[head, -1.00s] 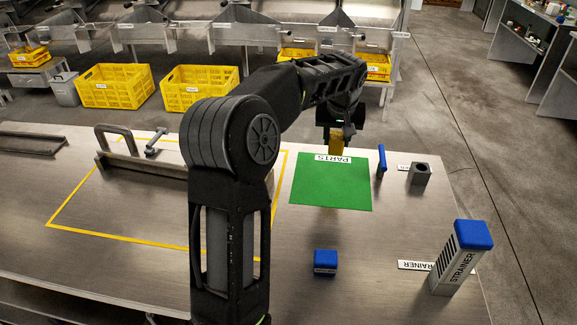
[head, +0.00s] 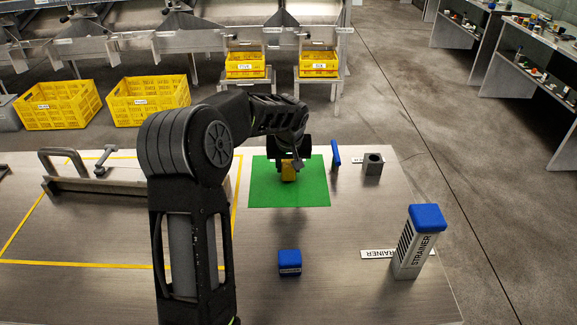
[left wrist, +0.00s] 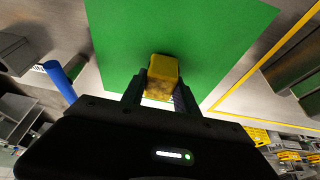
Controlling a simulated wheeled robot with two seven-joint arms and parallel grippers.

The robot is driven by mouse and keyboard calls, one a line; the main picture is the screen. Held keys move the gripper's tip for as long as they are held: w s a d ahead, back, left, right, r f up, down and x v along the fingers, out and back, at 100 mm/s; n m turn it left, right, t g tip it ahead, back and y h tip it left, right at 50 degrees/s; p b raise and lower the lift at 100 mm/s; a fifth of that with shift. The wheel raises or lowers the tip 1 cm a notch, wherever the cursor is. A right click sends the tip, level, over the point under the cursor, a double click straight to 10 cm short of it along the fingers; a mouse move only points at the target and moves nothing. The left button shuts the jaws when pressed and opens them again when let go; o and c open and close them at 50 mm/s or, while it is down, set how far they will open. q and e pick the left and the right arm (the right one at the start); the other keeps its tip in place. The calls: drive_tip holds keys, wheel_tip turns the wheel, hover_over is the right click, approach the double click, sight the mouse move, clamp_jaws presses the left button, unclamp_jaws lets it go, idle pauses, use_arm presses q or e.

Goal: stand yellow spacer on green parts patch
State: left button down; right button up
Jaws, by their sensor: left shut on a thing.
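The yellow spacer (head: 289,172) is a small yellow block held between the fingers of my left gripper (head: 287,160). It also shows in the left wrist view (left wrist: 162,72), with the gripper's two fingers (left wrist: 160,92) shut on its sides. The green parts patch (head: 312,190) lies flat on the metal table, and the spacer is over it. Whether the spacer touches the patch I cannot tell. The patch's label is hidden behind the gripper in the head view. My right gripper is not in view.
A blue upright piece (head: 336,156) and a grey block with a hole (head: 373,164) stand right of the patch. A blue cube (head: 290,262) is in front. A grey handled fixture (head: 100,181) lies left.

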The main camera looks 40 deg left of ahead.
use_arm(q)
drive_tip(key=shift+f, duration=0.2)
drive_tip(key=shift+f, duration=0.2)
drive_tip(key=c, duration=0.9)
unclamp_jaws()
drive_tip(key=shift+r, duration=0.15)
drive_tip(key=shift+r, duration=0.15)
drive_tip(key=v, duration=1.2)
drive_tip(key=shift+b, duration=0.3)
